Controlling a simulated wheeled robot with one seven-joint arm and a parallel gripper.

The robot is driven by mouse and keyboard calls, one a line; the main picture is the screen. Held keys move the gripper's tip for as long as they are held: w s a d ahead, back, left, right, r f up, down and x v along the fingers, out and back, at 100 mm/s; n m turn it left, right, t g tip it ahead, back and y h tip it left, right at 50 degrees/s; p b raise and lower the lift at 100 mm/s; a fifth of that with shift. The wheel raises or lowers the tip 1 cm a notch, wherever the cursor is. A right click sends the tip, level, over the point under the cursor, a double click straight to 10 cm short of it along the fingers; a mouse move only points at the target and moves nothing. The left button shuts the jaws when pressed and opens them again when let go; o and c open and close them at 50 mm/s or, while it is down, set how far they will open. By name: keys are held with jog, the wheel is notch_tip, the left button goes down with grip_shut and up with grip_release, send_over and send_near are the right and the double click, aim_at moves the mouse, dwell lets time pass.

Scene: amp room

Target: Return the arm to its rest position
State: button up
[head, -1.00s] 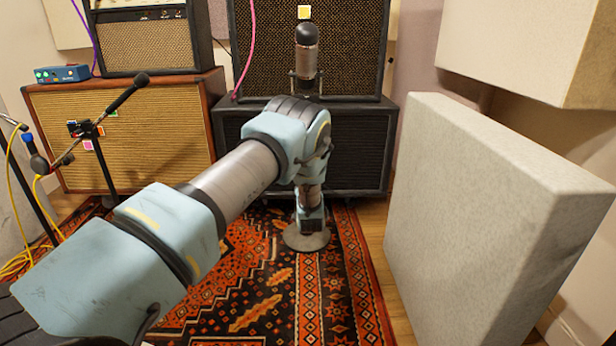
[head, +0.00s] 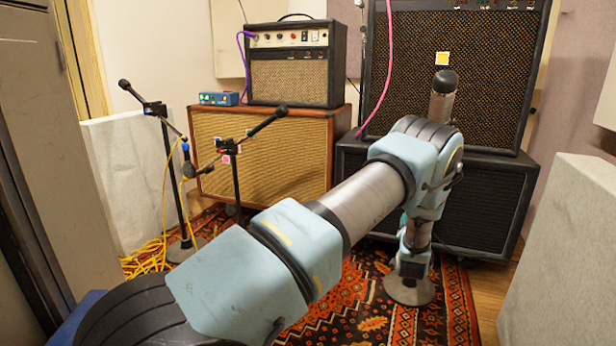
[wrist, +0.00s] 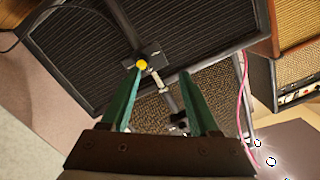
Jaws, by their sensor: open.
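My arm reaches from the bottom left of the head view towards the black amp stack, with its wrist bent down. My gripper (wrist: 162,73) shows in the wrist view as two green fingers, spread apart with no object clamped between them. A yellow knob (wrist: 142,64) appears beside the left fingertip; I cannot tell whether they touch. In the head view the gripper is mostly hidden by my arm. A microphone (head: 443,97) stands upright behind my wrist, and its round stand base (head: 409,290) sits on the rug; my arm hides the middle of the stand.
The black amp stack (head: 455,65) is just beyond my arm. A tweed cabinet (head: 262,150) carries a smaller amp (head: 293,75) and a blue box (head: 219,99). Boom stands (head: 236,180) and yellow cables (head: 150,258) are at left. A pale panel (head: 565,260) stands right.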

jog(key=w+a+r+n+g+y, duration=0.1)
jog(key=w+a+r+n+g, duration=0.15)
jog(key=a, duration=0.35)
jog(key=w+a+r+n+g+y, duration=0.1)
jog(key=a+r+y, duration=0.15)
jog(key=a, duration=0.35)
jog(key=s+a+r+n+g, duration=0.1)
jog(key=s+a+r+g, duration=0.15)
jog(key=a, duration=0.35)
jog(key=s+a+r+n+g, duration=0.1)
jog(key=s+a+r, duration=0.15)
jog(key=a, duration=0.35)
jog(key=s+a+r+n+g+y, duration=0.2)
jog(key=s+a+r+g, duration=0.15)
jog(key=s+a, duration=0.9)
jog(key=s+a+r+n+g+y, duration=0.1)
jog(key=s+a+r+n+g, duration=0.2)
jog(key=s+a, duration=0.9)
jog(key=w+d+p+v, duration=0.1)
jog(key=p+v, duration=1.1)
jog(key=p, duration=0.1)
jog(key=w+d+p+v, duration=0.2)
jog(key=p+v, duration=1)
jog(key=w+d+r+p+v, duration=0.1)
jog(key=p+v, duration=1.1)
jog(key=p, duration=0.1)
jog(key=shift+w+d+g+p, duration=0.3)
jog(key=shift+g+p, duration=0.05)
